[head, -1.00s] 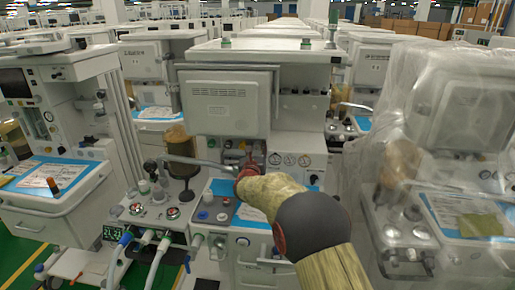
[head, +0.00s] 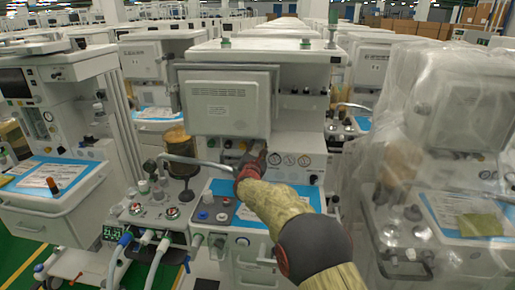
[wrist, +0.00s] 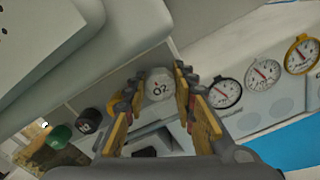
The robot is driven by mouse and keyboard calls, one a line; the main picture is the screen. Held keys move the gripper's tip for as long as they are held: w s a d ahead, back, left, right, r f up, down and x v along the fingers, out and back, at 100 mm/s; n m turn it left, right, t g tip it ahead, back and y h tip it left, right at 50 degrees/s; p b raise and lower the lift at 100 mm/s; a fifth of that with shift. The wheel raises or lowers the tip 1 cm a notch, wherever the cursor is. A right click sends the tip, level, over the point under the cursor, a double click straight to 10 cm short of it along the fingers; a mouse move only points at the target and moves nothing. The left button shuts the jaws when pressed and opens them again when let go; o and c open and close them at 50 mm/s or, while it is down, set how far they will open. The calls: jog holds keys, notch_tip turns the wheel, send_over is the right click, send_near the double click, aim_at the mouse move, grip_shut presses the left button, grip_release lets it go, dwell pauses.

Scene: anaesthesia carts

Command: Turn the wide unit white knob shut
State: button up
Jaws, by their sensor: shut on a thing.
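The white knob (wrist: 159,84), marked O2, sits on the front panel of the wide unit (head: 290,121). In the wrist view my gripper (wrist: 158,87) has one finger on each side of the knob and is shut on it. In the head view my gripper (head: 259,155) reaches to the panel below the grey monitor (head: 227,101) and hides the knob.
A black knob (wrist: 89,120) and a green knob (wrist: 60,136) are left of the white one in the wrist view. Round gauges (wrist: 226,92) stand close on its right. A plastic-wrapped cart (head: 440,150) is at the right, another cart (head: 60,150) at the left.

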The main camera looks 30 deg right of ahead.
jog(key=shift+f, duration=0.4)
jog(key=o, duration=0.9)
jog(key=shift+r, duration=0.25)
jog(key=v, duration=1.2)
